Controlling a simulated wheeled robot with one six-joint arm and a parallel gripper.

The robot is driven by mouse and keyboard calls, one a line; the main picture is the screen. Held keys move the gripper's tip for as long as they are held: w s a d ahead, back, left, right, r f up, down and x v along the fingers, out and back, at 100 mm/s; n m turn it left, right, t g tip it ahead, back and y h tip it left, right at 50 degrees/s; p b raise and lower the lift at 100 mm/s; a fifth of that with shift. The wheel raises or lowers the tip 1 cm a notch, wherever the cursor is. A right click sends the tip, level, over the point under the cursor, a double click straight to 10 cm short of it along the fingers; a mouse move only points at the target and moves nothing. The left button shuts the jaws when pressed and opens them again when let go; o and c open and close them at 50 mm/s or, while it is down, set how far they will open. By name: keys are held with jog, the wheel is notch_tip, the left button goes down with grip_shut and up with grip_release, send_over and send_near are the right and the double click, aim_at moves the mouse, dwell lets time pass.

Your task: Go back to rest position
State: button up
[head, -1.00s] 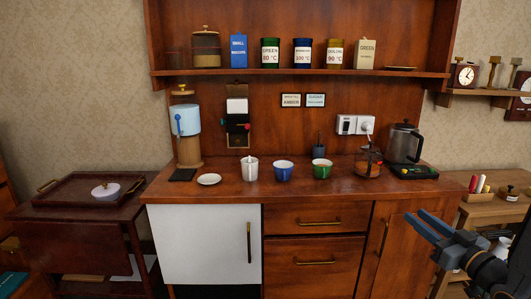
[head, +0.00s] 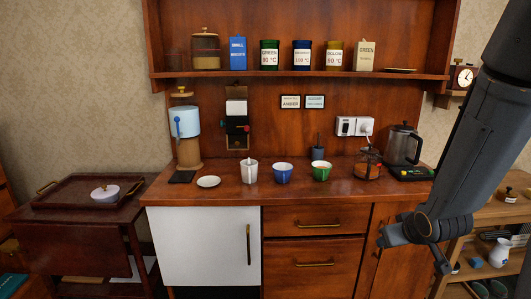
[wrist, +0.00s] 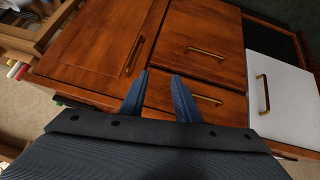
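My gripper (wrist: 160,80) shows in the wrist view with its two blue-grey fingers apart and nothing between them. Behind them are the wooden cabinet (wrist: 98,48) and its drawers. In the head view my arm comes down from the upper right in front of the cabinet's right end and the side shelf. I cannot clearly make out the fingers there.
The counter (head: 225,193) holds a white cup (head: 250,172), a blue cup (head: 282,173), a green cup (head: 321,171), a glass press (head: 367,163) and a kettle (head: 403,146). A tray trolley (head: 70,205) stands left. A low shelf (head: 490,213) stands right.

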jog(key=s+a+r+m+g, duration=0.1)
jog(key=s+a+r+g, duration=0.2)
jog(key=s+a+g, duration=0.5)
jog(key=s+a, duration=0.7)
jog(key=s, duration=0.4)
jog(key=shift+s+a+y+p, duration=0.15)
jog(key=shift+s+y+p, duration=0.05)
jog(key=shift+y+p, duration=0.2)
